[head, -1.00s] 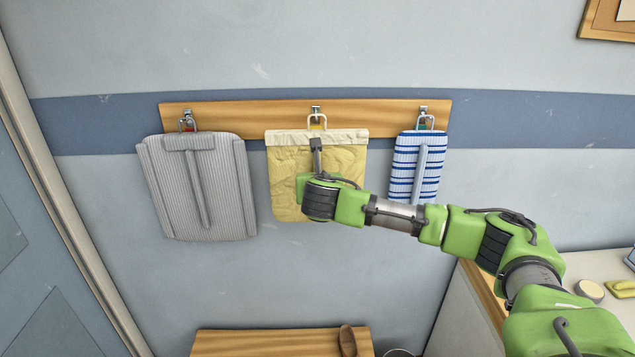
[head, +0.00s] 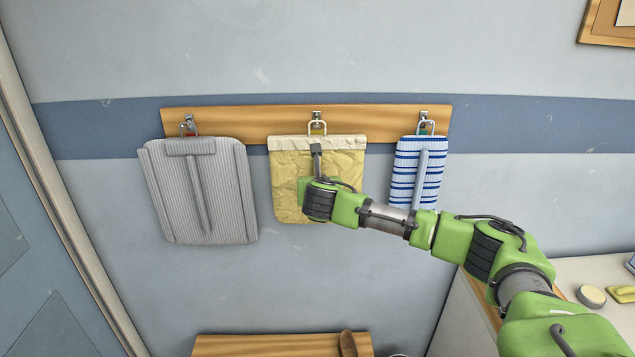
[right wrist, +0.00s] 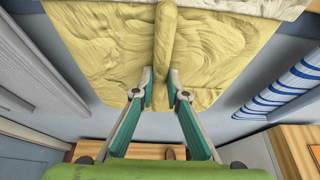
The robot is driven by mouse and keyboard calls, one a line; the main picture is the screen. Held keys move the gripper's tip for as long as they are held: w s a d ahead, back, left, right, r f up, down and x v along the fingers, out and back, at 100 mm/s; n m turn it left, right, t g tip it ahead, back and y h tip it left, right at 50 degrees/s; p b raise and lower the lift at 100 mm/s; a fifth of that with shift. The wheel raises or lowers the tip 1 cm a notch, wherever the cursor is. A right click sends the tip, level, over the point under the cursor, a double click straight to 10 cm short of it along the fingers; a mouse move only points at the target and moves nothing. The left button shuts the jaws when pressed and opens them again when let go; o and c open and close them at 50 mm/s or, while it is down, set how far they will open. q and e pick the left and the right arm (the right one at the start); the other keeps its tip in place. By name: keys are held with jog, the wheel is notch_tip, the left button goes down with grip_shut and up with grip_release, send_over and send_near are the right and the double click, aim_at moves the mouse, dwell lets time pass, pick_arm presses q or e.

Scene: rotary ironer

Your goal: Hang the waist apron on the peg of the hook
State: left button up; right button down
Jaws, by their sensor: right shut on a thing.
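The waist apron (head: 285,180) is yellow and creased, with a white waistband and a pale wire-like loop (head: 317,129) at its top. It hangs upright in front of the wall, below the middle hook (head: 316,115). The loop overlaps the lower part of this hook in the head view; I cannot tell whether it is around the peg. My right gripper (right wrist: 160,88) is shut on the yellow ridge (right wrist: 166,40) that runs down the apron's front. My left gripper is out of view.
The hooks sit on a wooden rail (head: 260,125). A grey striped cloth (head: 228,195) hangs at left and a blue-and-white striped one (head: 405,170) at right, with gaps beside the apron. A wooden surface (head: 270,346) lies below, a pale counter (head: 570,268) at right.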

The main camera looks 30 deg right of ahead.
jog(key=shift+f, duration=0.1)
dwell(0.3)
jog(key=c, duration=1.9)
grip_release()
jog(key=v, duration=1.2)
